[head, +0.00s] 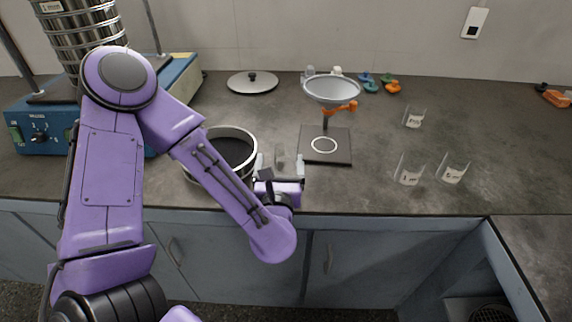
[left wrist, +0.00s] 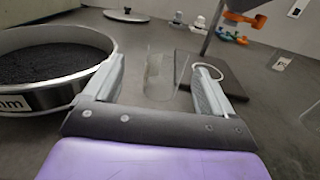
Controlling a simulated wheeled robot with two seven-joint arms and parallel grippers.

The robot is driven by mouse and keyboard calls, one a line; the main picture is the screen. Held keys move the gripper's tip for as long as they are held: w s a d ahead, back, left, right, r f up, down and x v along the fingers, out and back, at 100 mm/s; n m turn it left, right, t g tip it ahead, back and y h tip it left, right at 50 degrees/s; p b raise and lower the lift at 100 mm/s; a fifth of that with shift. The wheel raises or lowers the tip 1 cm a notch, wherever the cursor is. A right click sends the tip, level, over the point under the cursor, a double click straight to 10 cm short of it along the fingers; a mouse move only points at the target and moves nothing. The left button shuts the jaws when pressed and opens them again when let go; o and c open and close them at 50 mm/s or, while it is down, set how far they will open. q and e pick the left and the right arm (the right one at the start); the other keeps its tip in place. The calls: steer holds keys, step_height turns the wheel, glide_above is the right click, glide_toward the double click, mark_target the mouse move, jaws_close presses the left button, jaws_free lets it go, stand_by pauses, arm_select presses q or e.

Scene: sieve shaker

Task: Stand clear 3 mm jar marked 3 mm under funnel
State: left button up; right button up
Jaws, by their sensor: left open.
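A clear jar (head: 279,157) stands on the bench between the fingers of my left gripper (head: 279,166). In the left wrist view the jar (left wrist: 158,76) looks upright between the two spread fingertips (left wrist: 160,78); my gripper is open. No label on it is readable from here. The funnel (head: 332,89) is held by an orange clamp above a dark base plate (head: 342,156), to the right of my gripper. A white ring (head: 324,145) is marked on the plate, with nothing on it. My right gripper is not in view.
A sieve with dark grains (head: 230,132) stands left of my gripper, close by. Other clear jars stand at right, one (head: 409,170) seemingly marked 1 mm. A lid (head: 252,82) lies behind. The sieve shaker (head: 40,125) is at far left.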

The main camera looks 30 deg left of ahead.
mark_target(286, 143)
arm_select(q)
steer(key=shift+p+x, duration=0.7)
steer(key=shift+x, duration=0.05)
steer(key=p+x, duration=0.1)
steer(key=x, duration=0.5)
steer(key=shift+w+d+f+p, duration=0.15)
steer(key=shift+w+d+p, duration=0.15)
steer(key=shift+p, duration=0.1)
steer(key=shift+w+a+f, duration=0.15)
steer(key=shift+w+a, duration=0.05)
steer(key=shift+w, duration=0.15)
steer(key=c, duration=1.1)
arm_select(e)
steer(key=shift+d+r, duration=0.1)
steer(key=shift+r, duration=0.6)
arm_select(q)
steer(key=shift+c, duration=0.2)
